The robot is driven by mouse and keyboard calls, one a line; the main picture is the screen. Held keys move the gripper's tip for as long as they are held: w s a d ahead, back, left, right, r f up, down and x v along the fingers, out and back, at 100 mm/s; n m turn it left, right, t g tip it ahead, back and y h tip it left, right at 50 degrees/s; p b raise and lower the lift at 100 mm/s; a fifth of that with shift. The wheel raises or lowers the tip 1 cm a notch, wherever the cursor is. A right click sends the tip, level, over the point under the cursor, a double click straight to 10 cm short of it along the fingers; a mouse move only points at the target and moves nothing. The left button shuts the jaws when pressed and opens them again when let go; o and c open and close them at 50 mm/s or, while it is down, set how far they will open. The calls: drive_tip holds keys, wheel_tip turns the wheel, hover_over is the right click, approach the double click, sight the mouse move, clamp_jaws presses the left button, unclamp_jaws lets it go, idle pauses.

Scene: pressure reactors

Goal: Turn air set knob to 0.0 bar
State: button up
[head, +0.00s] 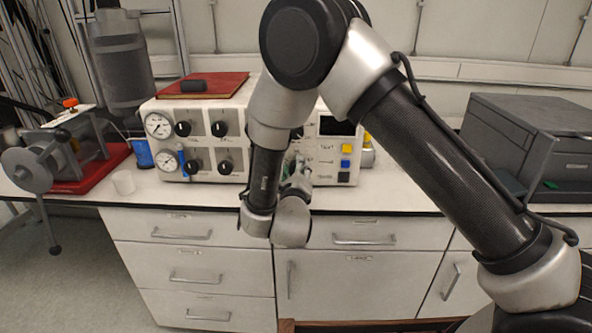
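A white control panel box (270,172) stands on the bench. On its left are two round gauges, an upper gauge (158,125) and a lower gauge (167,160). Beside them are black knobs: upper left (183,129), upper right (219,129), lower left (195,167) and lower right (225,167). Labels and needle readings are too small to read, so I cannot tell which is the air set knob. My gripper (299,166) is in front of the panel's right half, right of these knobs. It is mostly hidden by my wrist, and its fingers are not clear.
A red book (203,84) with a dark object lies on the box. A grey machine (532,140) stands at the right. Drawers (190,277) are below the worktop.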

drive_tip(key=n, duration=0.5)
drive_tip(key=shift+n, duration=0.3)
drive_tip(key=n, duration=0.6)
drive_tip(key=shift+f, duration=0.1)
drive_tip(key=n, duration=0.6)
drive_tip(key=shift+f+n, duration=0.1)
drive_tip(key=shift+n, duration=0.2)
drive_tip(key=n, duration=1.1)
drive_tip(key=shift+d+n, duration=0.1)
drive_tip(key=shift+n, duration=0.3)
drive_tip(key=n, duration=1.2)
drive_tip(key=shift+d+n, duration=0.1)
drive_tip(key=shift+n, duration=2.5)
